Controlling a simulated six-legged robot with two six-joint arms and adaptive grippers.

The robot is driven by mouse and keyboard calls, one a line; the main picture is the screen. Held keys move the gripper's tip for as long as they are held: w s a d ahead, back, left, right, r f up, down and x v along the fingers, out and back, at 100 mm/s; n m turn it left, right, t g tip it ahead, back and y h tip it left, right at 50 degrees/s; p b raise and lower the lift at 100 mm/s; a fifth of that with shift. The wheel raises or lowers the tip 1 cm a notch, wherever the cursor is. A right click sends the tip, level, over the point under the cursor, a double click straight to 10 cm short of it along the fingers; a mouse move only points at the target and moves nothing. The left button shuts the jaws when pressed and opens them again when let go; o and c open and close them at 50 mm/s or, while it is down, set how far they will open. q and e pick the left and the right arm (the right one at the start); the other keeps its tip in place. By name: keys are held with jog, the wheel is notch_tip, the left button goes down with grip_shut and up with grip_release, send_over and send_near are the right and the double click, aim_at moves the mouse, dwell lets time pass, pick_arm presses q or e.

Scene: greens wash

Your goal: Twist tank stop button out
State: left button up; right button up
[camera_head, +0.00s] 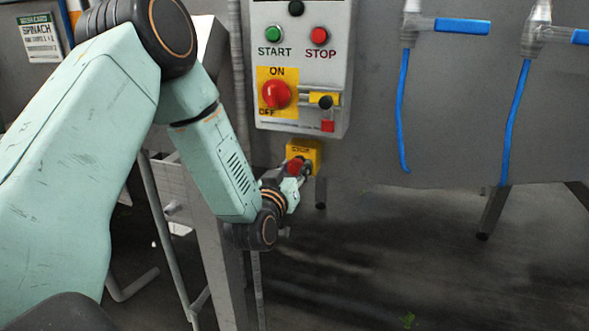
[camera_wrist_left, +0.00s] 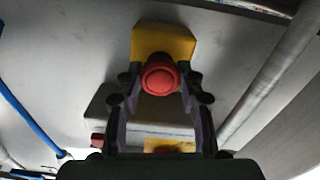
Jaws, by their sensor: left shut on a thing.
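The tank stop button (camera_head: 295,165) is a red mushroom button on a small yellow box (camera_head: 312,148), below the control panel in the head view. In the left wrist view the red button (camera_wrist_left: 160,79) faces the camera, with the yellow box (camera_wrist_left: 176,42) behind it. My left gripper (camera_head: 300,172) is at the button, and its fingers partly hide it in the head view. In the wrist view the two dark fingers of the left gripper (camera_wrist_left: 160,92) are shut on the button's left and right sides. My right gripper is in neither view.
Above is a grey control panel (camera_head: 342,70) with a green START button (camera_head: 274,34), a red STOP button (camera_head: 319,37) and a red ON/OFF knob (camera_head: 276,94). Blue-handled valves (camera_head: 462,26) with blue hoses (camera_head: 401,110) hang at right. A metal leg stands left of the button.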

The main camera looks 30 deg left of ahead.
pick_arm(q)
jog(key=shift+f, duration=0.1)
jog(key=m+p, duration=0.2)
jog(key=m, duration=0.1)
jog(key=shift+m+p, duration=0.35)
jog(key=shift+m, duration=0.05)
jog(key=shift+m+p, duration=1.2)
jog(key=shift+m, duration=0.6)
jog(key=o, duration=0.8)
jog(key=shift+f, duration=0.1)
jog(key=o, duration=0.4)
jog(key=shift+w+a, duration=0.1)
